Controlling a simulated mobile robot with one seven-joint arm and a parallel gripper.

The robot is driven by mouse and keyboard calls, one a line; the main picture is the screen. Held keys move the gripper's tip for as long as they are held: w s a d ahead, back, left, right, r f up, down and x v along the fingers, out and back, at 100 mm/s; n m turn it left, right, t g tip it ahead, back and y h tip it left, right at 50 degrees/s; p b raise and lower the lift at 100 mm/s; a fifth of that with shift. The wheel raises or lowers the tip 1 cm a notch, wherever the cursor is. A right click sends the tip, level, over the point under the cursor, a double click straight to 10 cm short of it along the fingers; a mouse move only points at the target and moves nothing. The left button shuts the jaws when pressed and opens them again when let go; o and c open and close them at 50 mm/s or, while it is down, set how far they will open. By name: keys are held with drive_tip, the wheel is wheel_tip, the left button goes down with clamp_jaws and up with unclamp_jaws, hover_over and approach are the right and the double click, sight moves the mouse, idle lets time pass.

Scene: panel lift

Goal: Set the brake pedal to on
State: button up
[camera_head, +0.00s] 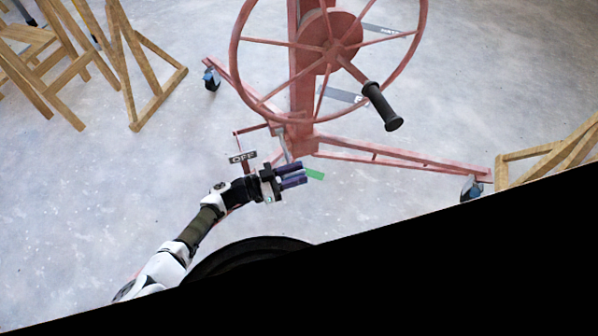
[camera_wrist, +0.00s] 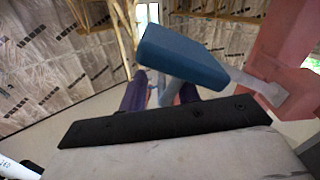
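My gripper (camera_head: 303,174) has two dark purple fingers, spread apart, low beside the foot of the red lift. A small green pad (camera_head: 314,174) shows just beyond the fingertips. A dark pedal plate marked OFF (camera_head: 243,157) sits to the left of the gripper, on a red stem. In the wrist view my gripper (camera_wrist: 172,90) has a blue pad (camera_wrist: 182,56) in front of it, partly covering the fingers. A grey bar links this pad to the red frame at right. Whether the blue and green pads are the same part, and whether the fingers touch it, I cannot tell.
The red panel lift (camera_head: 302,100) stands ahead, with a large wheel (camera_head: 332,48) and a black crank grip (camera_head: 382,106). Its legs end in casters (camera_head: 472,188). Wooden trestles (camera_head: 150,60) stand at left and right (camera_head: 545,155). Bare floor lies between.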

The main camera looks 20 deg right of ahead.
drive_tip(key=s+a, duration=0.1)
drive_tip(key=a, duration=1.1)
drive_tip(key=shift+a, duration=0.2)
idle(1.3)
